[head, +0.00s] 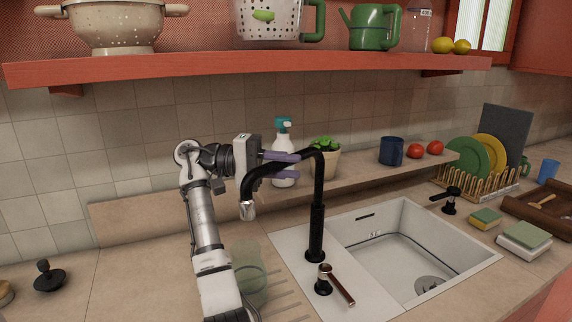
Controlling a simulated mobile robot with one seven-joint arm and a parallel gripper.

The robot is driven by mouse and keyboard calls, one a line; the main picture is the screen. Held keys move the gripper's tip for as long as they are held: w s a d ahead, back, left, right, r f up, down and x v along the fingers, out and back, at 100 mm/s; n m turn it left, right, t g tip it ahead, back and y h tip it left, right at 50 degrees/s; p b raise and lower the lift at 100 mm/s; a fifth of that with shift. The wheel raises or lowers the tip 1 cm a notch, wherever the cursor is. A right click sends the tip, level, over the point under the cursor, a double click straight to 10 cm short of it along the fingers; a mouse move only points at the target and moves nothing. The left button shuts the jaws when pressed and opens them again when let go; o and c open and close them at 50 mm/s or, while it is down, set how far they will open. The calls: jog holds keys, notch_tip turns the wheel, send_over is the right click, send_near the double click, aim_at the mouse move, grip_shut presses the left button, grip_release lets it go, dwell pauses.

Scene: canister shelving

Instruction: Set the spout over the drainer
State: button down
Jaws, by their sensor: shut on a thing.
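The black tap spout (317,185) rises from its base on the sink's left ledge and bends to the left. Its silver tip (247,210) points down, left of the sink, above the ribbed draining area (290,300) and a clear green glass (250,268); how exactly it lines up with them in depth I cannot tell. My gripper (282,165) has its purple fingers shut on the upper bent part of the spout, one above and one below. My arm comes up from below, left of the spout.
The tap lever (336,285) stands in front of the tap base. The sink basin (400,255) is empty. A spray bottle (283,140) and potted plant (325,160) stand close behind my gripper. A red shelf (250,65) hangs above. A dish rack (475,190) stands right.

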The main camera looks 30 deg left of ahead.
jog(key=shift+w+a+r+m+g+h, duration=0.1)
jog(key=shift+a+m+g+h, duration=0.25)
jog(key=shift+g, duration=0.25)
jog(key=c, duration=1.3)
grip_release()
jog(key=shift+o, duration=0.2)
jog(key=shift+a, duration=0.1)
jog(key=shift+a, duration=0.1)
jog(key=p+v, duration=0.4)
jog(key=v, duration=0.3)
